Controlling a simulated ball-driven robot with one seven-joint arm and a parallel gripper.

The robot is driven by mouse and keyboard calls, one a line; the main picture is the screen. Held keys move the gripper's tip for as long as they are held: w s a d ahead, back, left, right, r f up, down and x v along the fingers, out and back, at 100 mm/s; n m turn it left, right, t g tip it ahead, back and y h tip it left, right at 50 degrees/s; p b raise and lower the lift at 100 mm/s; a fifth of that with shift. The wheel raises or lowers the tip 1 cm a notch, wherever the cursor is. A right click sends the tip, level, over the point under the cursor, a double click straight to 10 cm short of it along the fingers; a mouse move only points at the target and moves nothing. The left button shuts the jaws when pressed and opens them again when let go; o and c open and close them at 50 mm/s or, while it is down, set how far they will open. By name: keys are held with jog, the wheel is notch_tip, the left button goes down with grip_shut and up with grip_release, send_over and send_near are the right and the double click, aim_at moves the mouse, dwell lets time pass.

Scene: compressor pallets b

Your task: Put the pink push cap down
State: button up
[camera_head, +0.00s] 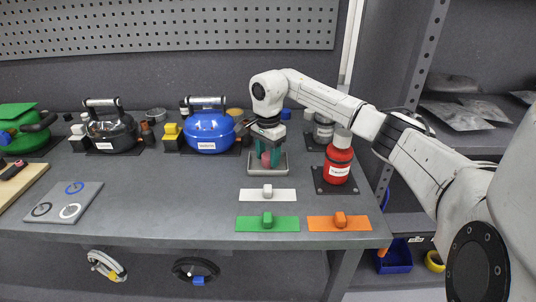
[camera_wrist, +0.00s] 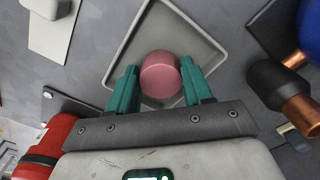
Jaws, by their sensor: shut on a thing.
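The pink push cap (camera_wrist: 160,74) is a round, dull pink piece between the green fingers of my gripper (camera_wrist: 160,86). My gripper is shut on it. In the head view the pink cap (camera_head: 266,160) shows between the fingertips of my gripper (camera_head: 269,157), over a shallow grey square tray (camera_head: 268,174). In the wrist view the tray's rim (camera_wrist: 205,35) surrounds the cap from behind. I cannot tell whether the cap touches the tray floor.
A red cylinder (camera_head: 338,162) stands on a dark plate right of the tray. A blue compressor (camera_head: 210,132) is to the left. White (camera_head: 254,195), green (camera_head: 250,224) and orange (camera_head: 322,224) plates with knobs lie in front. Bare bench lies left of these plates.

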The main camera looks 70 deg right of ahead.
aim_at(268, 155)
jog(key=o, duration=1.2)
jog(key=shift+f, duration=0.1)
jog(key=shift+c, duration=0.2)
notch_tip(268, 155, up, 12)
jog(key=shift+r, duration=0.2)
